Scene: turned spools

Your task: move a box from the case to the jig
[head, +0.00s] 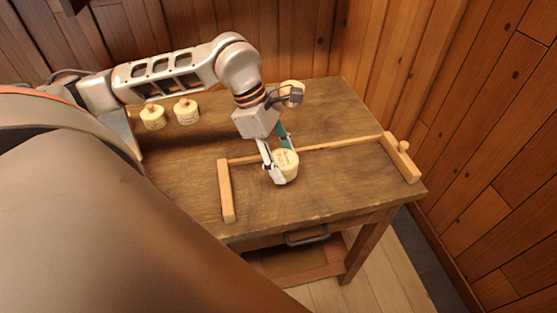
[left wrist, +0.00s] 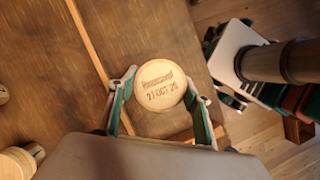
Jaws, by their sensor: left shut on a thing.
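My left gripper (head: 279,160) is shut on a round pale wooden box (head: 287,166) with dark stamped lettering on its top. The left wrist view shows the box (left wrist: 161,84) upright between the two fingers, its stamped lid facing the camera. The jig is a wooden frame on the table, with a left bar (head: 226,192), a long thin back strip (head: 340,144) and a right bar (head: 402,160) with a knob. The box is inside this frame, in front of the strip and nearer the left bar. I cannot tell whether it touches the table. No case is recognisable. My right gripper is not in view.
Two similar round knobbed pieces (head: 152,117) (head: 187,111) stand at the table's back left. The wooden table (head: 330,190) is clear inside the frame's right part. Plank walls (head: 400,70) stand close behind and right.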

